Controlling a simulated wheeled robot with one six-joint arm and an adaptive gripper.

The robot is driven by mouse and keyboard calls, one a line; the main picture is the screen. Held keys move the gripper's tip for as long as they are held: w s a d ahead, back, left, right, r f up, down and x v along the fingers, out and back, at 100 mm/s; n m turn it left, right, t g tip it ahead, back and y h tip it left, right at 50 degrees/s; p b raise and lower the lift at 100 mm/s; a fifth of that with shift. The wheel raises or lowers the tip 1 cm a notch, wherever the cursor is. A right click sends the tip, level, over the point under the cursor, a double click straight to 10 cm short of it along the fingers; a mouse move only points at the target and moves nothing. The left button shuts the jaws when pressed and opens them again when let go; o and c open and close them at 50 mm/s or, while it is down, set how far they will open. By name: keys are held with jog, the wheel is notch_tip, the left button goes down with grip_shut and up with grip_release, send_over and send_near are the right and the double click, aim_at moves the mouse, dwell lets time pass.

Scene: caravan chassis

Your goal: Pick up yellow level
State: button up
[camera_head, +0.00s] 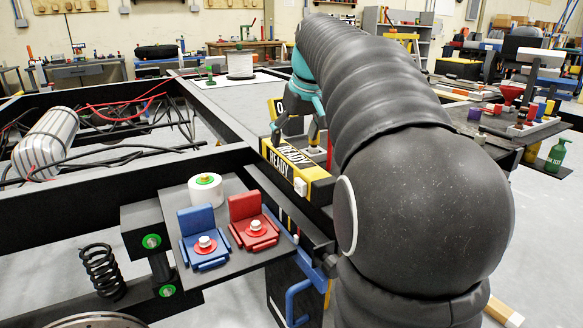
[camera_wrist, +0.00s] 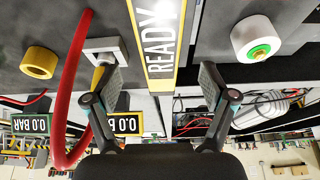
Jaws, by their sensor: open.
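I cannot tell for sure which part is the yellow level. The closest match is a yellow-and-black bar marked READY (camera_head: 287,156), lying on the dark frame in the head view. In the wrist view the yellow READY bar (camera_wrist: 160,45) shows between my finger tips. My gripper (camera_head: 296,138) is open above the bar, fingers pointing down. In the wrist view my gripper (camera_wrist: 160,78) has its fingers wide apart, with nothing held. A small yellow part (camera_wrist: 98,75) under a grey square block (camera_wrist: 105,48) is partly hidden by the left finger.
A red curved tube (camera_wrist: 66,110) runs close to my left finger. Yellow and green 0.0 BAR gauges (camera_wrist: 126,123) are nearby. Blue and red seat-shaped blocks (camera_head: 203,236) and a white roll (camera_head: 206,190) sit on a frame plate. A white spool (camera_head: 240,64) stands behind.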

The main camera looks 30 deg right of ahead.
aim_at(292, 154)
jog(key=shift+s+b+x, duration=0.15)
jog(key=shift+b+x, duration=0.05)
jog(key=shift+x, duration=1.65)
jog(key=shift+s+b+x, duration=0.15)
jog(key=shift+b+x, duration=0.05)
jog(key=shift+x, duration=1.65)
jog(key=c, duration=1.5)
